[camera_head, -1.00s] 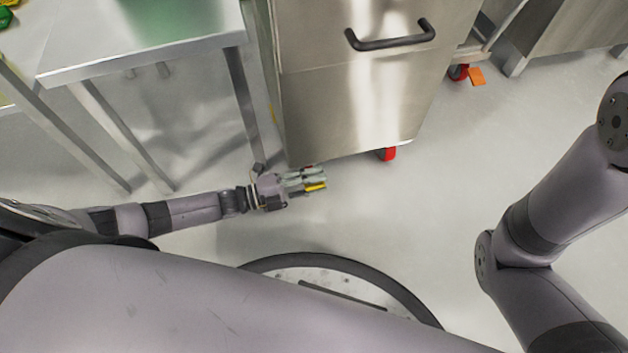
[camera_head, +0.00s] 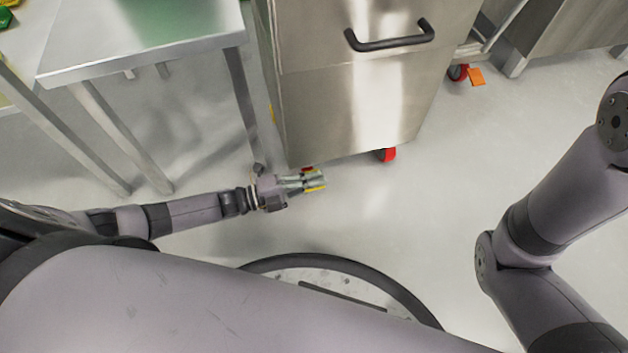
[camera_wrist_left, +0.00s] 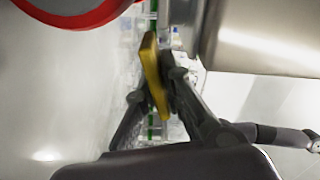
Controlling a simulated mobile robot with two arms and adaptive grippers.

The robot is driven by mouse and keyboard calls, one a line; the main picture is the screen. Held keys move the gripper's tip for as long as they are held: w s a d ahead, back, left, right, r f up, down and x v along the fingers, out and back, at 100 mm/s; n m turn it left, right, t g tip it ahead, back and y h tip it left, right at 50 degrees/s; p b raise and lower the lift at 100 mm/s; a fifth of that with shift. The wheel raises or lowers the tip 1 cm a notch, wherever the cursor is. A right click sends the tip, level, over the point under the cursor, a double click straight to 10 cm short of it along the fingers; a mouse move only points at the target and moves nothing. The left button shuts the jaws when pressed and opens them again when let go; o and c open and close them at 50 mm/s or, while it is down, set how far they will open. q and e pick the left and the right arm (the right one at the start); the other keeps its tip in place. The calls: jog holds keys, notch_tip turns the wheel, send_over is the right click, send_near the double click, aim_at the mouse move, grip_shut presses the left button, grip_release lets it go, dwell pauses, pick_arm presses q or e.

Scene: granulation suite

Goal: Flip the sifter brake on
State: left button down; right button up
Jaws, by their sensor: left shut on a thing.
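The sifter is likely the steel cabinet (camera_head: 350,105) with a black handle. A caster with a red wheel (camera_head: 308,169) sits at its near left bottom corner, and that wheel also shows large in the left wrist view (camera_wrist_left: 92,14). The brake is a yellow tab (camera_wrist_left: 153,75) beside this wheel; its edge shows in the head view (camera_head: 315,189). My left gripper (camera_head: 317,181) is low by the floor at this corner, with its fingers closed on the yellow tab. The fingers partly hide the caster. My right gripper is out of view.
A steel table (camera_head: 150,60) with legs stands left of the cabinet, close to my left arm. Another red caster (camera_head: 386,155) is under the cabinet's right side. A further caster with an orange tab (camera_head: 477,76) is at the back right. The floor at right is clear.

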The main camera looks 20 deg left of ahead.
pick_arm(q)
jog(key=m, duration=0.2)
jog(key=f+m+b, duration=0.1)
jog(key=shift+s+f+m, duration=0.1)
jog(key=shift+f+m, duration=0.2)
jog(key=shift+m, duration=0.1)
jog(key=shift+f+m+b, duration=0.2)
jog(key=shift+m+b, duration=0.05)
jog(key=shift+m, duration=0.45)
jog(key=shift+f+m+b, duration=0.2)
jog(key=shift+m, duration=0.5)
jog(key=c, duration=1.7)
grip_release()
jog(key=shift+a, duration=0.1)
jog(key=v, duration=1.2)
